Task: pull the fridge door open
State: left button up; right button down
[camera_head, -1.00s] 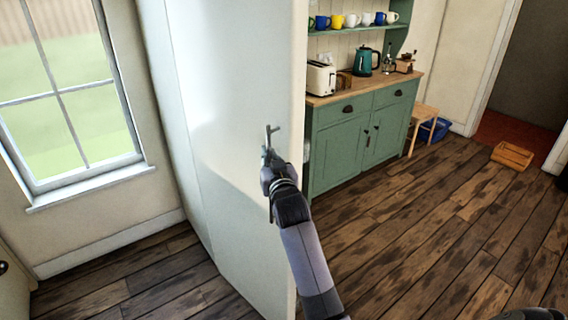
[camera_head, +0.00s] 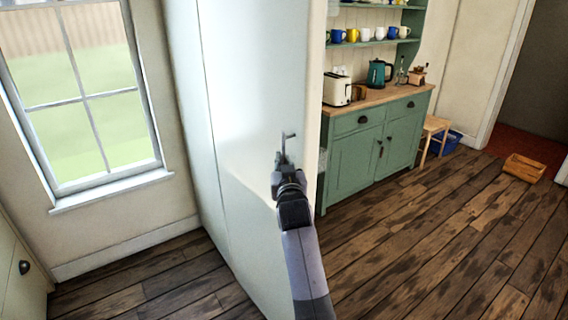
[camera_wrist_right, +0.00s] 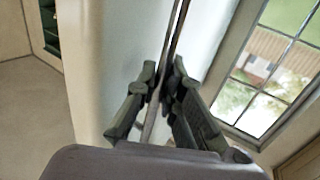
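The fridge is tall and white, and its door (camera_head: 255,90) fills the middle of the head view. A slim metal handle (camera_head: 289,135) stands out from the door near its right edge; its upper end shows just above my right gripper (camera_head: 282,160). In the right wrist view the handle (camera_wrist_right: 176,30) runs as a thin bar down between the two dark fingers of my right gripper (camera_wrist_right: 163,92), which are closed around it. I cannot tell whether the door stands ajar. My left gripper is not in view.
A window (camera_head: 85,95) is in the wall on the left, with bare floor below it. A green dresser (camera_head: 355,160) with a toaster (camera_head: 337,90) and kettle (camera_head: 379,73) stands behind on the right.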

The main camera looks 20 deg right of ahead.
jog(key=c, duration=1.8)
grip_release()
jog(key=shift+w+a, duration=0.1)
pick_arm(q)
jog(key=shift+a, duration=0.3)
pick_arm(e)
jog(key=shift+o, duration=0.5)
